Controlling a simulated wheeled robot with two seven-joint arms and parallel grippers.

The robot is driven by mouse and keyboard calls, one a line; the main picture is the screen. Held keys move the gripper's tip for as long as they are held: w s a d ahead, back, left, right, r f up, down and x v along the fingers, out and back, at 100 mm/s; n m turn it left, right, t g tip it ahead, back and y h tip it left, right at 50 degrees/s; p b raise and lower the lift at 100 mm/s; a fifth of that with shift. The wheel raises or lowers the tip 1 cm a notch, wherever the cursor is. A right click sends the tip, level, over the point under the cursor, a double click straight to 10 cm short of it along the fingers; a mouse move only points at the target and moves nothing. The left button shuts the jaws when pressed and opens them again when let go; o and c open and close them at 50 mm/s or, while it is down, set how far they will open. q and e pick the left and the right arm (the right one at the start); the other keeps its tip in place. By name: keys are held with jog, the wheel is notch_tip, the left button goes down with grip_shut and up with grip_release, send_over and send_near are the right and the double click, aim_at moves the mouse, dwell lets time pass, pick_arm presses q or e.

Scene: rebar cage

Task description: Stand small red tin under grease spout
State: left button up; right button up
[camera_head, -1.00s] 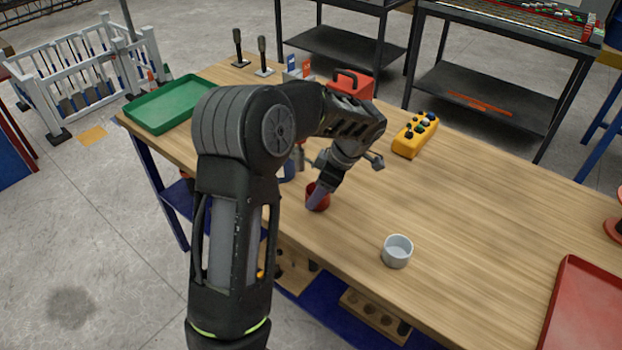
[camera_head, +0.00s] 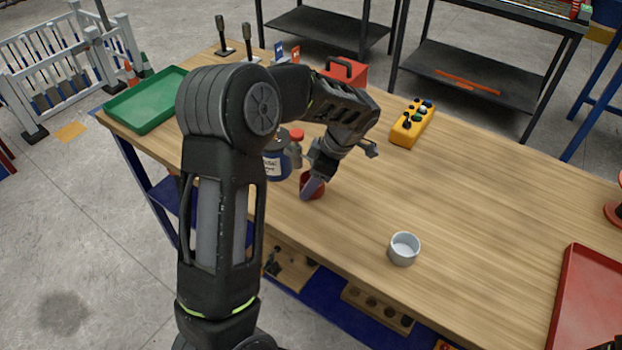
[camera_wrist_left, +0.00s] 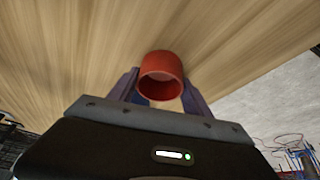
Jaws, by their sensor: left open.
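The small red tin (camera_head: 319,180) stands on the wooden bench, near its front edge. My left gripper (camera_head: 311,189) reaches down to it and partly hides it. In the left wrist view the red tin (camera_wrist_left: 161,67) lies between the two fingers of my open left gripper (camera_wrist_left: 160,92), its round mouth facing the camera. I cannot tell whether a finger touches it.
A pale grey cup (camera_head: 404,249) stands to the right near the front edge. A yellow control box (camera_head: 411,128) and a red toolbox (camera_head: 346,73) are farther back. A green tray (camera_head: 145,103) is left, a red tray (camera_head: 586,300) right. The bench middle is clear.

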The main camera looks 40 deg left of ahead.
pick_arm(q)
jog(key=shift+o, duration=1.4)
jog(key=shift+r, duration=0.2)
jog(key=shift+w+d+r, duration=0.1)
jog(key=shift+d, duration=0.05)
jog(key=v, duration=1.1)
jog(key=shift+r+p, duration=0.3)
jog(key=shift+r, duration=0.05)
jog(key=shift+d+f, duration=0.1)
